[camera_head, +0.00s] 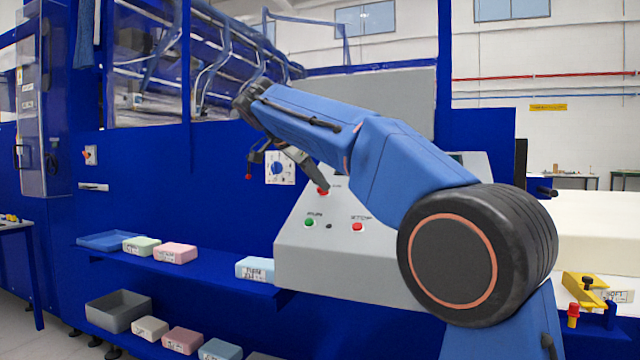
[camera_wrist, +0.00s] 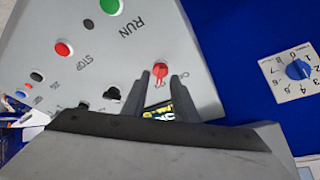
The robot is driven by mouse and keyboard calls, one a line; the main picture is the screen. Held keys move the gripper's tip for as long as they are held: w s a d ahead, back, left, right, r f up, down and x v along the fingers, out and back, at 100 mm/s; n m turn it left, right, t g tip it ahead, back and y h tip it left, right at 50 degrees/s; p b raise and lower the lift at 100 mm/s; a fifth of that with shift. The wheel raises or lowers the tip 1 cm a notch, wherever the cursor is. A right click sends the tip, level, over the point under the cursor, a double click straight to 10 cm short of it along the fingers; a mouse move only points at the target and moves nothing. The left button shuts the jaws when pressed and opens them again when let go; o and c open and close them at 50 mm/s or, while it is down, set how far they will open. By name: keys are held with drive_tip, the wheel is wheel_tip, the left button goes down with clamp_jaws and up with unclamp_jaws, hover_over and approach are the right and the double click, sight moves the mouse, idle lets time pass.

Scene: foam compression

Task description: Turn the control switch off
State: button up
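The red control switch (camera_wrist: 160,71) lies between my two fingertips in the wrist view, on the sloping grey control panel (camera_wrist: 85,50). Part of the label beside it is covered by my fingers. My gripper (camera_wrist: 161,80) is open, with one finger on each side of the switch and a small gap showing; whether a finger touches it I cannot tell. In the head view the red switch (camera_head: 322,191) shows at the tip of my gripper, near the top left of the panel (camera_head: 345,255).
A green RUN button (camera_head: 309,222) and a red STOP button (camera_head: 358,227) sit on the panel. A blue dial (camera_wrist: 298,70) on a white plate is on the blue wall. Foam blocks (camera_head: 176,253) and a grey bin (camera_head: 118,312) stand on the shelves at left.

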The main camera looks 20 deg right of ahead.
drive_tip(key=shift+x, duration=0.85)
clamp_jaws()
